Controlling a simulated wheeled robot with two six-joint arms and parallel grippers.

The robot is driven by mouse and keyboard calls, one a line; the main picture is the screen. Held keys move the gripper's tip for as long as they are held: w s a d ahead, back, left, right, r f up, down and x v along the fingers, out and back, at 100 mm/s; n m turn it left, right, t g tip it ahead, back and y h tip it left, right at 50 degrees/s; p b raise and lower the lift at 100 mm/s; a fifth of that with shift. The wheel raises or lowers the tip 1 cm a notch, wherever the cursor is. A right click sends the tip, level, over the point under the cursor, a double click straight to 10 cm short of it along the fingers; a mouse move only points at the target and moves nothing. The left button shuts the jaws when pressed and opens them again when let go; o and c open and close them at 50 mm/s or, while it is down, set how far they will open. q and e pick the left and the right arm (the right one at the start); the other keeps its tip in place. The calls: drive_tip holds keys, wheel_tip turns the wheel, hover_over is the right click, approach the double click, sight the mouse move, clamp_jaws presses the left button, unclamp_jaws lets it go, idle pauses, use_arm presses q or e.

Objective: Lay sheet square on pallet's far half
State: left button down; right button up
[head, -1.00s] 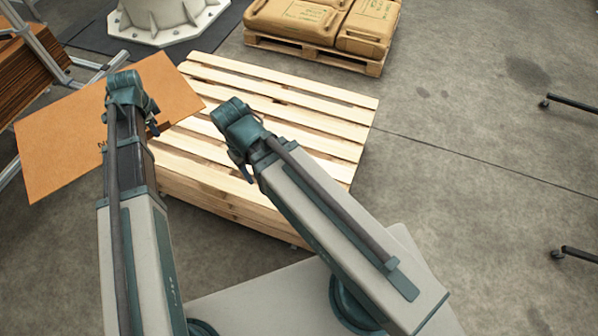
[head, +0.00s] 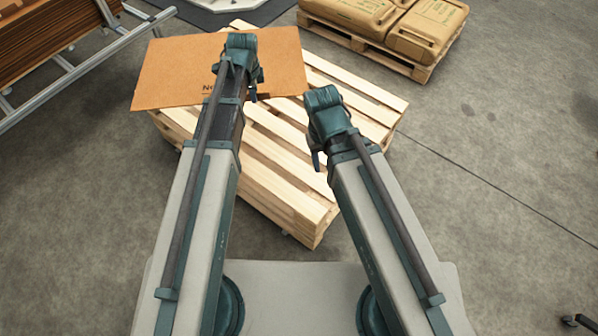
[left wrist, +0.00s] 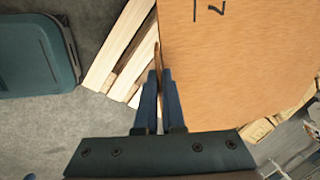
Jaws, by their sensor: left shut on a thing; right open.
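The brown sheet (head: 170,78) hangs over the far left part of the wooden pallet (head: 290,172) in the head view. Its left part reaches out past the pallet's edge. My left gripper (head: 250,88) is shut on the sheet's near edge. In the left wrist view the two fingers (left wrist: 160,98) close on the edge of the sheet (left wrist: 240,60), and pale pallet slats show beside it. Whether the sheet touches the slats cannot be told. My right gripper (head: 318,150) is open and empty above the pallet's middle right. Its fingertips are mostly hidden.
A stack of brown sheets (head: 50,40) stands in a metal frame (head: 90,75) at the upper left. A second pallet (head: 400,55) with tan sacks (head: 425,30) stands at the upper right. The floor on the right is mostly clear.

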drive_tip(key=b, duration=2.7)
hover_over(318, 220)
wheel_tip(318, 220, down, 29)
use_arm(q)
drive_tip(key=s+d+f+m, duration=0.2)
drive_tip(key=d+f+m, duration=0.1)
drive_tip(key=f, duration=0.7)
drive_tip(key=s+d+f+m+h, duration=0.1)
drive_tip(key=d+f, duration=0.4)
drive_tip(key=f, duration=0.5)
drive_tip(key=s+d+f+m+h, duration=0.1)
drive_tip(key=s+d+f+m, duration=0.3)
drive_tip(key=f, duration=0.6)
drive_tip(key=shift+d+m+g+b, duration=0.3)
drive_tip(key=shift+d+b, duration=0.1)
drive_tip(key=shift+d, duration=0.05)
use_arm(e)
drive_tip(key=shift+w+a+f, duration=0.1)
drive_tip(key=shift+a+f, duration=0.05)
drive_tip(key=shift+f, duration=0.5)
use_arm(q)
drive_tip(key=shift+f, duration=0.25)
use_arm(e)
drive_tip(key=shift+f, duration=0.1)
